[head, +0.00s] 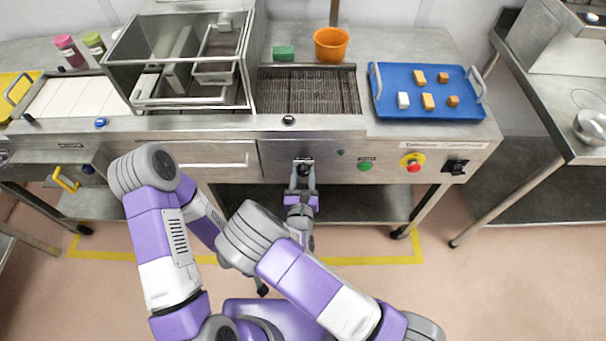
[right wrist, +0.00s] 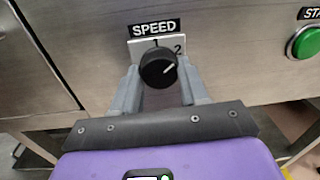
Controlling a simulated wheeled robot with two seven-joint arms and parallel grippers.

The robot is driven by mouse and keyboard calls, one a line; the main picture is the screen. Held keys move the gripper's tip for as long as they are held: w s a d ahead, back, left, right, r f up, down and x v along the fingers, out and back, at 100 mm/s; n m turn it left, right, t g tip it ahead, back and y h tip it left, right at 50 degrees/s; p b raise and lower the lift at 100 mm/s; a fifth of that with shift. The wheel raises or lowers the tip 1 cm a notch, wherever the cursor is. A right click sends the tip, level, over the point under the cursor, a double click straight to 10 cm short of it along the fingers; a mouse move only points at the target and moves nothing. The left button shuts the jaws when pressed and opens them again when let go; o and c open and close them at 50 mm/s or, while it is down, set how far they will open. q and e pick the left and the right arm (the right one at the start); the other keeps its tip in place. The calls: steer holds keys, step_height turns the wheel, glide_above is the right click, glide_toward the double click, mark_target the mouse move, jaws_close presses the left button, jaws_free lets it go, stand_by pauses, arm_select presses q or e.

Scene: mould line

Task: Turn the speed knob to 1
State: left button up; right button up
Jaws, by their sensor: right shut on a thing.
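The black round speed knob (right wrist: 158,68) sits on the front panel, below the SPEED label (right wrist: 154,28). Its white pointer line slants to the upper right, toward the 2 side and away from the 1 at the top. My right gripper (right wrist: 158,82) is shut on the knob, with one grey finger on each side. In the head view my right gripper (head: 302,172) reaches the panel from below, and the knob (head: 304,162) shows small above it.
Right of the knob are a green start button (head: 364,166), a red emergency stop (head: 413,167) and a black switch (head: 455,167). A blue tray (head: 390,108) with several small blocks, an orange bowl (head: 331,44) and a green block (head: 283,53) stand above on the line.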

steer(key=n+p, duration=0.4)
steer(key=n, duration=0.1)
steer(key=shift+d, duration=0.1)
steer(key=n+p, duration=0.2)
steer(key=n, duration=0.3)
steer(key=shift+d+t, duration=0.1)
steer(key=shift+t, duration=0.2)
steer(key=shift+n, duration=0.5)
steer(key=o, duration=1.1)
steer(key=shift+c, duration=0.2)
